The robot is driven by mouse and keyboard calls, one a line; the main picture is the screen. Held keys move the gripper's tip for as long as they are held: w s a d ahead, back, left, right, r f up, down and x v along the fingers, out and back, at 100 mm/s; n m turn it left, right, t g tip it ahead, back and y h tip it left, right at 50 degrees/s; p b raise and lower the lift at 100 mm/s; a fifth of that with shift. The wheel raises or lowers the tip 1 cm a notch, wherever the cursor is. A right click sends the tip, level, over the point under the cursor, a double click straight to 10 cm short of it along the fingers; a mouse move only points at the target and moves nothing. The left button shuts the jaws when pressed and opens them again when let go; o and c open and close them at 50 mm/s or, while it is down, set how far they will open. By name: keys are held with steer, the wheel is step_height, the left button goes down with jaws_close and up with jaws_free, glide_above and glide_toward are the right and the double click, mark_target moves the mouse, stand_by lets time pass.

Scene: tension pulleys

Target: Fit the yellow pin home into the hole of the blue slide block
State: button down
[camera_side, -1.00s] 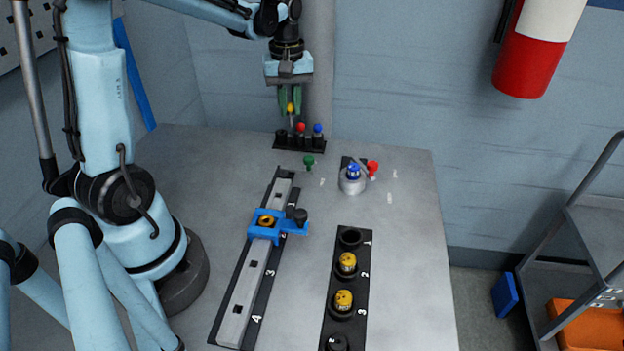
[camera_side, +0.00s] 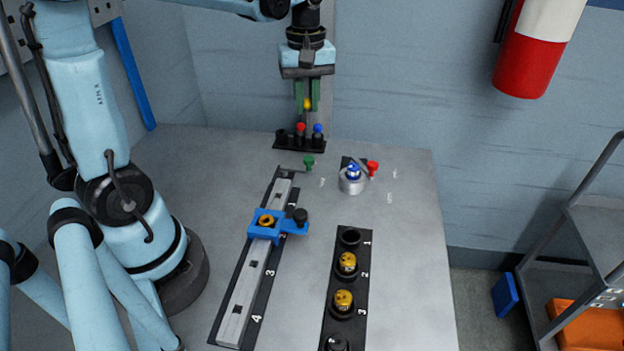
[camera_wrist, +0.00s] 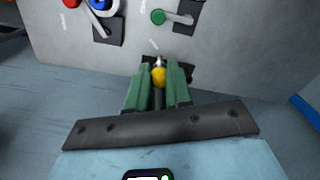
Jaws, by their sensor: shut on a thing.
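My gripper (camera_side: 307,106) has green fingers and is shut on the yellow pin (camera_side: 308,104). It holds the pin in the air above the black pin rack at the back of the table. In the wrist view the yellow knob (camera_wrist: 159,77) shows between the fingers of my gripper (camera_wrist: 160,70); the pin's lower end is hard to make out. The blue slide block (camera_side: 291,227) sits across the grey rail, well in front of my gripper. A yellow-orange ring with a dark centre (camera_side: 266,221) shows on top of the block, and a black knob (camera_side: 299,215) is at its right.
The rack (camera_side: 285,146) holds a red-topped pin (camera_side: 300,127) and a blue-topped pin (camera_side: 318,128). A green-knobbed lever (camera_side: 308,161), a blue button (camera_side: 353,171) and a red knob (camera_side: 373,167) stand in front. A black holder (camera_side: 353,238) with yellow pieces lies right of the rail (camera_side: 243,292).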

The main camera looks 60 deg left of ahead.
steer(key=s+d+m, duration=0.5)
steer(key=s+d, duration=0.7)
steer(key=s, duration=0.5)
step_height(320, 180, down, 6)
steer(key=shift+w+f, duration=0.15)
steer(key=shift+f, duration=0.05)
steer(key=shift+a+f, duration=0.15)
steer(key=shift+f, duration=0.15)
stand_by(1.4)
steer(key=shift+f, duration=1.4)
steer(key=shift+f, duration=0.25)
stand_by(0.4)
steer(key=c, duration=1)
jaws_free()
steer(key=shift+o, duration=0.2)
steer(key=shift+r, duration=0.1)
